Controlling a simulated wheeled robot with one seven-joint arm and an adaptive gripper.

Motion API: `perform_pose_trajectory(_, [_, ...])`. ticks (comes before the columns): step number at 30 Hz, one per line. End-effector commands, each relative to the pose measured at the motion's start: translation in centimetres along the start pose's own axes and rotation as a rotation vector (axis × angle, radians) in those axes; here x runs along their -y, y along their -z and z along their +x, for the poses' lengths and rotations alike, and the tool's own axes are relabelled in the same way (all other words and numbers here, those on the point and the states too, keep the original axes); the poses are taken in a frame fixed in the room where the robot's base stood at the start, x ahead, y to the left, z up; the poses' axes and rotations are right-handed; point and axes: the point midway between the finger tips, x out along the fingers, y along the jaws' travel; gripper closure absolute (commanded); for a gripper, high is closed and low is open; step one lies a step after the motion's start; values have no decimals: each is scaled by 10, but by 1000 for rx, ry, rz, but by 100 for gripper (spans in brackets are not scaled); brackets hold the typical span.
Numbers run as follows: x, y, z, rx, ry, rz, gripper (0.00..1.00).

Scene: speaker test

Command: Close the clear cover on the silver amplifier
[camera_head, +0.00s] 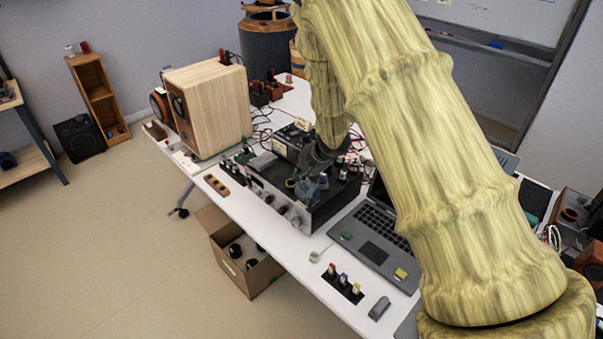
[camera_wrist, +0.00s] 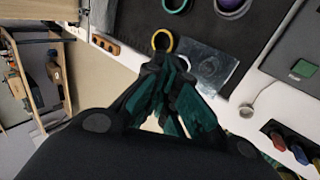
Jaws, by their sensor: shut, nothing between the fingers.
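The silver amplifier (camera_head: 318,210) lies on the white table, with a dark top and a pale front panel carrying knobs. The clear cover (camera_head: 309,188) shows as a small see-through piece near its front edge; in the wrist view it is a glassy panel (camera_wrist: 217,66) just right of my fingertips. I cannot tell its exact angle. My gripper (camera_head: 312,168) is shut and empty, low over the amplifier. In the wrist view my gripper (camera_wrist: 160,68) points at the amplifier's front area, near a yellow ring (camera_wrist: 162,40). Whether it touches the cover is unclear.
A wooden speaker (camera_head: 210,105) stands left of the amplifier. An open laptop (camera_head: 375,235) lies close on the right. Small connectors (camera_head: 343,284) sit at the table's front edge. A cardboard box (camera_head: 240,265) is on the floor below. Cables and small devices crowd the back.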

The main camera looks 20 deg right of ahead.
Motion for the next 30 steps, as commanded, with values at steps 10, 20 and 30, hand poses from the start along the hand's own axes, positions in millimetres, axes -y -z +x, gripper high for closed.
perform_pose_trajectory(10, [-7, 0, -11, 0, 0, 0, 100])
perform_pose_trajectory(20, [-17, 0, -26, 0, 0, 0, 100])
perform_pose_trajectory(30, [-31, -1, -50, 0, -1, -2, 100])
